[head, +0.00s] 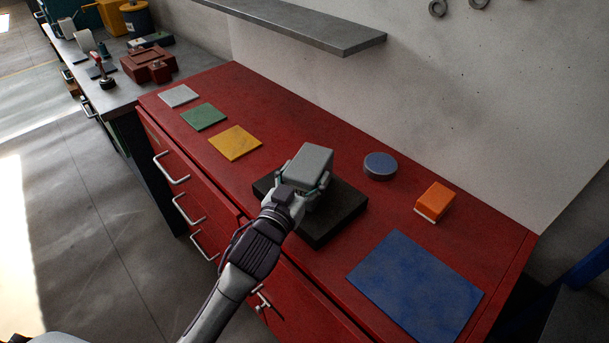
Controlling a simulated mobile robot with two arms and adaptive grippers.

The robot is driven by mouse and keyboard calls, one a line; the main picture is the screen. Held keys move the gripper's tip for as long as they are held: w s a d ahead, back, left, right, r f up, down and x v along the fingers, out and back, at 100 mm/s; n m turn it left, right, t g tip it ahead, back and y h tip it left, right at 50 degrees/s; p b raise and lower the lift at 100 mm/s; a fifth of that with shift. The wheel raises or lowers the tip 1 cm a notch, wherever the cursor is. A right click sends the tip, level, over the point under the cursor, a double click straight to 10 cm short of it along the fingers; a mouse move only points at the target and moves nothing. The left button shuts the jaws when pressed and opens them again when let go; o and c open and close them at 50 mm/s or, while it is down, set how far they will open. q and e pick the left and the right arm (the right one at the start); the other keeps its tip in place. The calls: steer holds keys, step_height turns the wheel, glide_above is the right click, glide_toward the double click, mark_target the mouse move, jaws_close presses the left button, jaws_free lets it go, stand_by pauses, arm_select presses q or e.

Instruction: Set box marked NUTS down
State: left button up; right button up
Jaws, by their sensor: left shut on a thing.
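A grey box (308,161) is in my left gripper (303,183), whose fingers close on it from both sides. No lettering on the box can be read from here, so I cannot confirm the NUTS mark. The box is over a black slab (344,210) on the red cabinet top (290,122). The gripper hides the box's lower part, and I cannot tell whether it touches the slab. My right gripper is out of view.
Grey (179,96), green (204,117) and yellow (235,143) squares lie left of the slab. A blue round tin (380,166), an orange box (435,202) and a blue mat (417,287) lie right. A grey shelf (310,25) hangs behind.

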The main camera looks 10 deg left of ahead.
arm_select(q)
steer(key=shift+s, duration=0.15)
steer(key=o, duration=1.5)
steer(key=shift+f, duration=0.1)
